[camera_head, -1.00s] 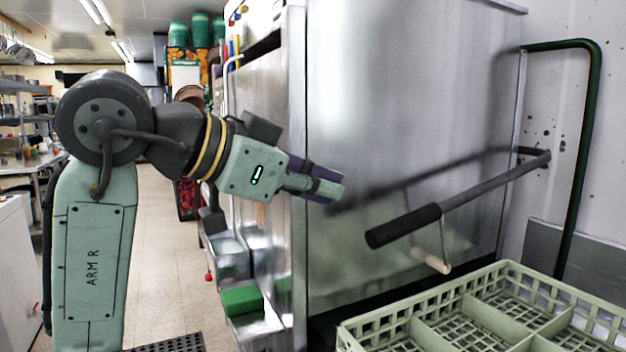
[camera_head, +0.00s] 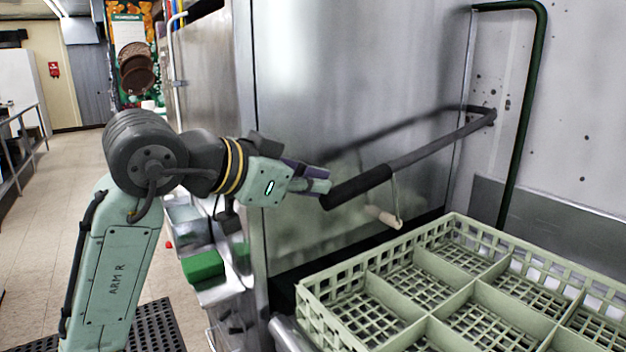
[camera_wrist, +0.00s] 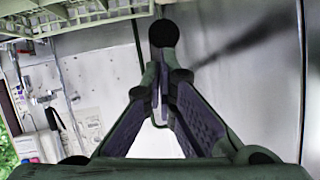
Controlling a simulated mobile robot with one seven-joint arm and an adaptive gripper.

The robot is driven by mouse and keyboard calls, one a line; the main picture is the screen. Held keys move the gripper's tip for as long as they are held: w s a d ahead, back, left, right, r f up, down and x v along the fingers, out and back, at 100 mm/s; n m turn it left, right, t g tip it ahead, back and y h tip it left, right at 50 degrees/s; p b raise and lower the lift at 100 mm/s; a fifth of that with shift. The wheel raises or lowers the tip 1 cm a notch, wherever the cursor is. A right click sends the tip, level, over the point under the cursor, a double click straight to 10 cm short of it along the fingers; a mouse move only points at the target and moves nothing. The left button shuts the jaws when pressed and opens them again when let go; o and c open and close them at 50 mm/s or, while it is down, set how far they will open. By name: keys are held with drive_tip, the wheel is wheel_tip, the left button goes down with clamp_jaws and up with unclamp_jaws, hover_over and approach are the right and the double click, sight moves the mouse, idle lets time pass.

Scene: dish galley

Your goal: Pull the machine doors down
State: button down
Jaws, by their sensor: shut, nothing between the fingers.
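The machine's steel door (camera_head: 340,90) is a tall panel whose lower edge sits just behind the dish rack. A long dark lever handle (camera_head: 425,150) runs across its front, with a thick black grip (camera_head: 358,187) at its near end. My gripper (camera_head: 325,180) is shut and empty, its fingertips close beside the grip's end. In the wrist view my gripper (camera_wrist: 170,80) has its fingers together just below the round end of the grip (camera_wrist: 163,33). I cannot tell whether they touch.
A pale green dish rack (camera_head: 330,300) with compartments lies right below the handle. A white-tipped small lever (camera_head: 383,216) hangs under the handle. A dark green pipe (camera_head: 525,110) stands at the right wall. A green block (camera_head: 203,265) sits left of the machine. Open floor is at left.

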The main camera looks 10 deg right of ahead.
drive_tip(key=w+d+f+t+h+b, duration=0.1)
drive_tip(key=d+f+h+b, duration=0.2)
drive_tip(key=f+b, duration=1.1)
drive_tip(key=shift+d+f, duration=0.15)
drive_tip(key=shift+f, duration=0.5)
drive_tip(key=shift+w, duration=0.1)
